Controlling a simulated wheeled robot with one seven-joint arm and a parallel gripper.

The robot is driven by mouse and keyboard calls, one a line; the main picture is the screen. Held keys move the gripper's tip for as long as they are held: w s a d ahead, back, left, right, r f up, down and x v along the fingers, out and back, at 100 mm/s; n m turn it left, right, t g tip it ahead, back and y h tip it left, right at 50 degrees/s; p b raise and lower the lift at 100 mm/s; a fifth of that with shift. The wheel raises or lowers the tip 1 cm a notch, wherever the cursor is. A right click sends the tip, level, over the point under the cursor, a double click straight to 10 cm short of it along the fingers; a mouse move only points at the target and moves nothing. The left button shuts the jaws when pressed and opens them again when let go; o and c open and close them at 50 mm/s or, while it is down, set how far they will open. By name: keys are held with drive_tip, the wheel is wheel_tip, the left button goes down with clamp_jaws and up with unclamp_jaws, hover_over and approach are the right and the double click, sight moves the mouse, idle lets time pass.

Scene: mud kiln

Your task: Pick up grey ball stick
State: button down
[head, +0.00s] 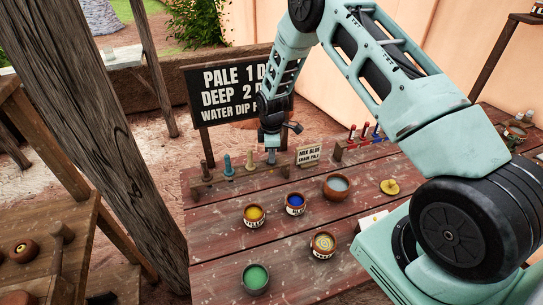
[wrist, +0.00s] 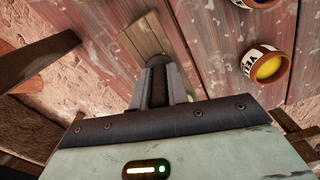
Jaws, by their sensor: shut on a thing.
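My gripper (head: 270,143) points down at the right end of a low wooden rack (head: 215,184) on the table's far left part. It is shut on the grey ball stick (head: 271,157), whose lower part shows just below the fingers, at the rack. I cannot tell whether the stick still touches the rack. In the wrist view the gripper's fingers (wrist: 166,88) close over the rack (wrist: 143,38); they hide most of the stick.
A dark stick (head: 206,171), a teal stick (head: 228,165) and a pale stick (head: 250,161) stand left of the gripper. A small sign (head: 308,155) stands close on the right. Paint pots, including yellow (head: 254,216) and blue (head: 295,204), stand nearer. A lettered board (head: 225,95) rises behind.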

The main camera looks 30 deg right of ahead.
wheel_tip(320, 180, up, 10)
drive_tip(key=b, duration=0.3)
drive_tip(key=shift+f, duration=0.1)
idle(0.4)
